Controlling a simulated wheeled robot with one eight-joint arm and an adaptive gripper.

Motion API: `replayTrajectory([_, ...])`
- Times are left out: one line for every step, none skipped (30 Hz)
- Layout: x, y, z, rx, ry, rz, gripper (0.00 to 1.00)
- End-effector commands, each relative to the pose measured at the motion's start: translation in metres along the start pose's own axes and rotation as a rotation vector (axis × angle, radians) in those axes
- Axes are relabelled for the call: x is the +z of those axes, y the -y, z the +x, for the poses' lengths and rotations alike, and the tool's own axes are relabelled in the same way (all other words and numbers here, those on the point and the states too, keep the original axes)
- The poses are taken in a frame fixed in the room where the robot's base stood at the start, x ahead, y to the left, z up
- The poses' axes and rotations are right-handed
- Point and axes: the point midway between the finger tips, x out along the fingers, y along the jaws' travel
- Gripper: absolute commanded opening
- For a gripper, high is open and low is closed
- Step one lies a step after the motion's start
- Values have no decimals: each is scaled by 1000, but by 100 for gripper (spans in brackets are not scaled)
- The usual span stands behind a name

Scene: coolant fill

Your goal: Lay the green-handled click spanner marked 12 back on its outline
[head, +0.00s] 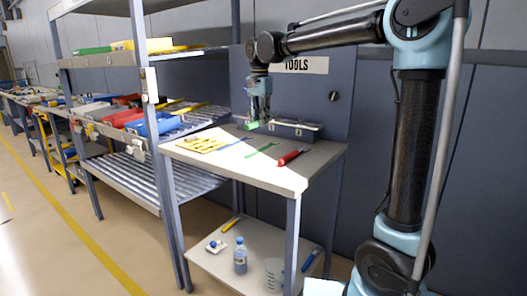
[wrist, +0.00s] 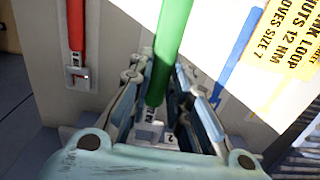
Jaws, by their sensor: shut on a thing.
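My gripper (head: 256,122) is above the bench top in the head view. It is shut on the green-handled click spanner (wrist: 172,40), whose green handle runs up between the fingers in the wrist view. Its head end is partly hidden by the fingers, and its marking is not clearly readable. In the head view only a little green (head: 248,126) of it shows at the fingertips. A green outline (head: 263,148) lies on the bench top, below and slightly right of my gripper. I cannot see it clearly in the wrist view.
On the bench (head: 318,166), a red-handled spanner (head: 291,156) lies right of the green outline. A blue outline (head: 236,143) and a yellow printed sheet (head: 203,145) lie left. A grey box (head: 296,130) stands at the back. The lower shelf holds a bottle (head: 240,256).

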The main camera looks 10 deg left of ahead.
Motion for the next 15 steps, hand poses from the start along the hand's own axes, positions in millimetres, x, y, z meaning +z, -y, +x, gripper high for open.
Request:
replayTrajectory([0,0,4,0,0,0,0])
replayTrajectory([0,0,7,0,0,0,0])
replayTrajectory([0,0,13,0,0,0,0])
replayTrajectory([0,0,18,0,0,0,0])
replayTrajectory([0,0,23,0,0,0,0])
replayTrajectory([0,0,30,0,0,0,0])
replayTrajectory([0,0,35,0,0,0,0])
replayTrajectory([0,0,40,0,0,0,0])
replayTrajectory([0,0,45,0,0,0,0])
replayTrajectory([0,0,48,0,0,0,0])
replayTrajectory([0,0,51,0,0,0,0])
replayTrajectory([0,0,54,0,0,0,0])
replayTrajectory([0,0,56,0,0,0,0])
replayTrajectory([0,0,57,0,0,0,0])
replayTrajectory([0,0,59,0,0,0,0])
